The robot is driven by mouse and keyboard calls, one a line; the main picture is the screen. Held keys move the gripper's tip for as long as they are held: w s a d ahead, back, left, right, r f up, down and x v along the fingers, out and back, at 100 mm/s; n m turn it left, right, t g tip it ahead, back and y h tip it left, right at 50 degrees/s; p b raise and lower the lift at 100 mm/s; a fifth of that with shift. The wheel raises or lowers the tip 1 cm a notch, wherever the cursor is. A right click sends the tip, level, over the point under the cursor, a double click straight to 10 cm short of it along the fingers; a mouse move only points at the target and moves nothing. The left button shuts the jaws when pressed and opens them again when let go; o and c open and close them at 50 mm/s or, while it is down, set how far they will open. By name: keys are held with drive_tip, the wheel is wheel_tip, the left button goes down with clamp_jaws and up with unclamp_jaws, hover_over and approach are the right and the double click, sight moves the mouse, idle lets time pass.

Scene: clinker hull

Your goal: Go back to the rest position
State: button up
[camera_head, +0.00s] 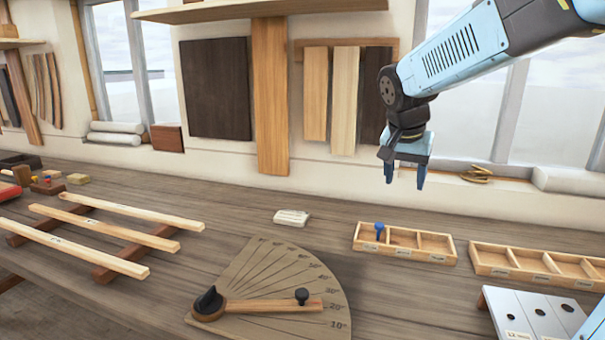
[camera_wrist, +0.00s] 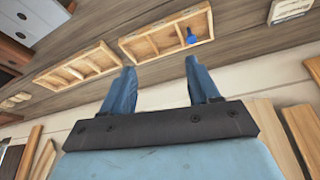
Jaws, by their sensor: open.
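My gripper (camera_head: 404,174) is raised above the back of the bench, in front of the window and wall, with its two blue fingers pointing down. Its fingers are apart with nothing between them, and the wrist view also shows the open gripper (camera_wrist: 161,85). A light blue arm of mine reaches in from the upper right. Below and apart from the gripper is a divided wooden tray (camera_head: 405,244). A blue-headed peg (camera_head: 379,230) stands in its left compartment; it also shows in the wrist view (camera_wrist: 191,37).
A second divided tray (camera_head: 540,264) lies to the right, with a pale block with holes (camera_head: 535,314) before it. A fan-shaped angle board (camera_head: 270,270) lies front centre, and a small white block (camera_head: 292,217) behind it. Wooden strips (camera_head: 95,240) lie at left.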

drive_tip(key=s+d+f+n+t+y, duration=0.1)
drive_tip(key=s+n, duration=0.5)
drive_tip(key=s, duration=1.3)
drive_tip(key=shift+s+d+f+t+y, duration=0.15)
drive_tip(key=shift+f+t+y, duration=0.35)
drive_tip(key=shift+f+y, duration=0.15)
